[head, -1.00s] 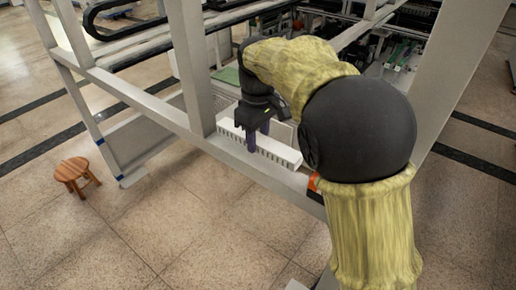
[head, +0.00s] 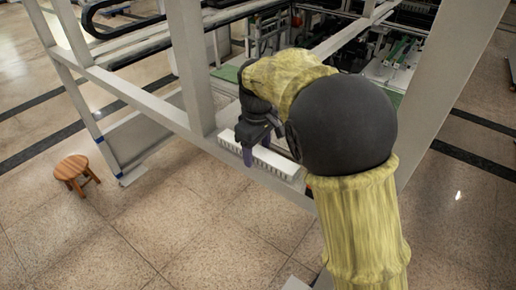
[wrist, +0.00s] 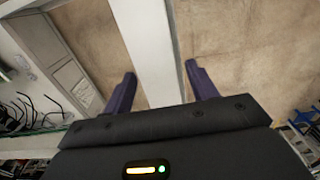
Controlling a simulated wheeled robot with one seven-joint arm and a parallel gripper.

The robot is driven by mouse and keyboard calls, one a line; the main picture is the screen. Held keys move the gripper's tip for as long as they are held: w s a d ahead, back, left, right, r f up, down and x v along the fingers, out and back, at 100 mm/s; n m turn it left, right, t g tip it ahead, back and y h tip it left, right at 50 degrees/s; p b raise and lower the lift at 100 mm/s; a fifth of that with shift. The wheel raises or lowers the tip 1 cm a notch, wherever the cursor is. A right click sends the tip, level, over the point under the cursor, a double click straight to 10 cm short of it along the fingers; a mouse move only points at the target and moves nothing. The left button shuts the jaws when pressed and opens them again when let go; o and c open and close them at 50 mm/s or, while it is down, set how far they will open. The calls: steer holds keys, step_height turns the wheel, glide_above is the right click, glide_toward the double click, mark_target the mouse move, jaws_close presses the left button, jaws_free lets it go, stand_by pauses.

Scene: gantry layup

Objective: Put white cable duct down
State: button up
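The white cable duct (head: 283,165) is a long, slotted strip in the head view. It appears to lie along the pale front beam of the gantry frame. My gripper (head: 262,146) is at the duct's left half, its dark purple fingers spread apart and partly hiding the duct. In the wrist view my gripper (wrist: 160,72) is open, with a white bar (wrist: 150,50) running between the fingers. I cannot tell whether that bar is the duct or the beam. The fingers do not appear closed on it.
The front beam (head: 140,98) and an upright post (head: 190,65) of the gantry stand close to my gripper. A wooden stool (head: 75,172) is on the tiled floor at the left. Green boards and machinery (head: 395,50) are behind. The floor in front is clear.

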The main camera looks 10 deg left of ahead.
mark_target(257, 151)
step_height(257, 151, up, 12)
steer(key=b, duration=0.1)
steer(key=shift+r+b, duration=0.15)
steer(key=shift+b, duration=0.15)
stand_by(0.3)
steer(key=shift+w, duration=0.15)
steer(key=shift+s, duration=0.25)
